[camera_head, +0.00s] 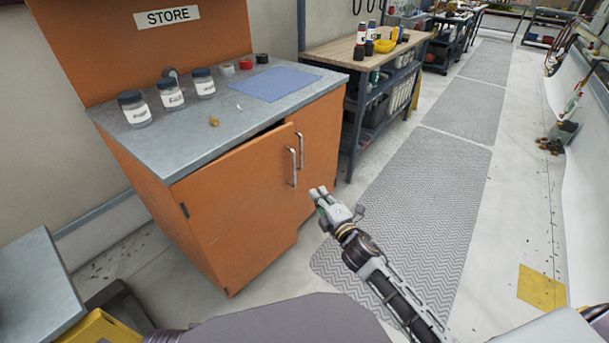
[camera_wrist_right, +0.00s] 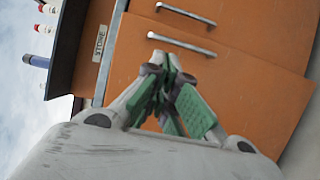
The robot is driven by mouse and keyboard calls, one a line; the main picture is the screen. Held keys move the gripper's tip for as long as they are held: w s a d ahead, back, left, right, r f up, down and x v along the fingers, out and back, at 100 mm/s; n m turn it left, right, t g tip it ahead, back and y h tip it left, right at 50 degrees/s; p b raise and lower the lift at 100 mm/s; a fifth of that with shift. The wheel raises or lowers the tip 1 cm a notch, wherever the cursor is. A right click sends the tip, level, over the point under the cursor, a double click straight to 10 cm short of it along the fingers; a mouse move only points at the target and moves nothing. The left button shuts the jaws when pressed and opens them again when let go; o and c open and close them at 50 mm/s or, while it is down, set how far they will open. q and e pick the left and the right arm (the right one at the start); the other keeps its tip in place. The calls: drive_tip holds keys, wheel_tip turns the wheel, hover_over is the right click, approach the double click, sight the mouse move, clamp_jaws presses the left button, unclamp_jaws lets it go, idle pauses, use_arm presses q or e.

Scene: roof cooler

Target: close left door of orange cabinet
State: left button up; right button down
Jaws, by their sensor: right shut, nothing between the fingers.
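The orange cabinet (camera_head: 325,125) stands left of centre under a grey top. Its left door (camera_head: 235,205) is slightly ajar, with a dark gap along its top edge and its free edge standing out from the right door (camera_head: 322,150). The left door's handle (camera_head: 291,167) is an upright metal bar beside the right door's handle (camera_head: 300,150). In the wrist view, turned sideways, the left door (camera_wrist_right: 220,75) and its handle (camera_wrist_right: 181,44) show beyond the fingers. My right gripper (camera_head: 319,192) is shut and empty, just right of the left door's free edge; contact is not evident. My left gripper is out of view.
Labelled jars (camera_head: 171,95), tape rolls and a blue cloth (camera_head: 275,83) lie on the cabinet top (camera_head: 215,125). A wooden-topped workbench (camera_head: 350,47) stands behind. A grey surface (camera_head: 35,285) is at lower left. The patterned floor mat (camera_head: 430,165) to the right is clear.

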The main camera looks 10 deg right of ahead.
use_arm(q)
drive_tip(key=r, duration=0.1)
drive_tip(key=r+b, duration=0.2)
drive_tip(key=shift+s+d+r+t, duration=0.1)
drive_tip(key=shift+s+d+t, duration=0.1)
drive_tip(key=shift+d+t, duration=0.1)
use_arm(e)
drive_tip(key=w+a, duration=0.2)
drive_tip(key=w, duration=0.9)
drive_tip(key=shift+f, duration=0.1)
idle(0.4)
